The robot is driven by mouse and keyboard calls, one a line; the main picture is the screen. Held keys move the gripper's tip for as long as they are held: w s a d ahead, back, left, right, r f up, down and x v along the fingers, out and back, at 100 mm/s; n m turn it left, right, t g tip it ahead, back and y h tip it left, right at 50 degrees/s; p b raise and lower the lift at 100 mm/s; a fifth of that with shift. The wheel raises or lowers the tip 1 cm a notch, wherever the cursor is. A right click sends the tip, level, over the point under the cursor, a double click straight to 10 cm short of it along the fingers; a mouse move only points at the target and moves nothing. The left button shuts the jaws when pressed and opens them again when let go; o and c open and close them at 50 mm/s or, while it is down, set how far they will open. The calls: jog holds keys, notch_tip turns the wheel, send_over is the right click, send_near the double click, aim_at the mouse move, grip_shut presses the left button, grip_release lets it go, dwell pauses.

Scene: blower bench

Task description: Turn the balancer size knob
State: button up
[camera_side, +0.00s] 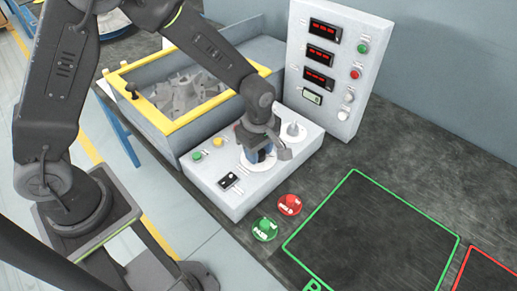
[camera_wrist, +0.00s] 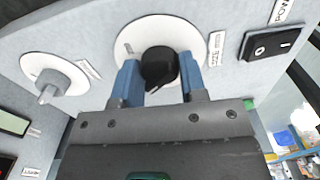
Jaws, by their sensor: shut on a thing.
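The size knob (camera_wrist: 159,66) is black and sits on a round white dial (camera_wrist: 128,43) beside a label ending in "SIZE mm". In the wrist view, my gripper (camera_wrist: 161,74) has one blue finger on each side of the knob and is shut on it.
A second dial with a grey knob (camera_wrist: 47,92) is beside it. A black power switch (camera_wrist: 270,43) is on the other side. A yellow-rimmed bin (camera_side: 150,112) and upright display panel (camera_side: 334,70) stand behind. Red and green pads (camera_side: 289,205) lie in front.

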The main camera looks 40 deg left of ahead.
jog(key=shift+n, duration=0.4)
jog(key=o, duration=0.9)
notch_tip(320, 180, up, 14)
jog(key=shift+f, duration=0.1)
dwell(0.4)
